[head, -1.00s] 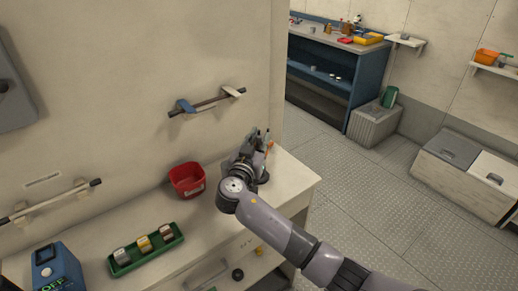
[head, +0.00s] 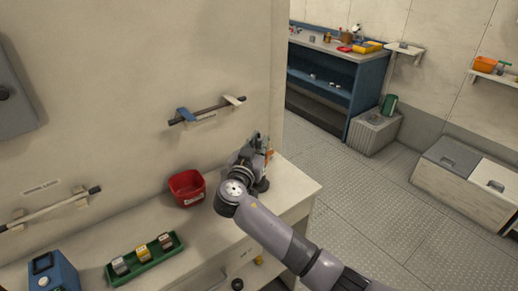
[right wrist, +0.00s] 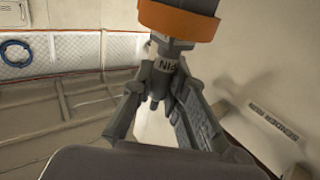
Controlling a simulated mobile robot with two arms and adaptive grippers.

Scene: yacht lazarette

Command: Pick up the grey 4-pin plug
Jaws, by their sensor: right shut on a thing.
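My right gripper (head: 262,142) is above the right end of the counter, beside the wall corner. In the right wrist view the gripper (right wrist: 162,88) is shut on a grey plug (right wrist: 165,66) with dark upside-down lettering that seems to read "PIN". A wide orange band with a dark grey part rises beyond the fingertips and seems to belong to the plug. In the head view only a bit of orange shows by the fingers; the rest of the plug is hidden. My left gripper is not in view.
A red bin (head: 187,198) stands on the counter (head: 210,225) left of my gripper. A green tray (head: 160,261) holds grey, yellow and brown pieces. A blue box (head: 52,275) is at the lower left. A rail (head: 207,111) is on the wall. Open floor (head: 350,200) lies to the right.

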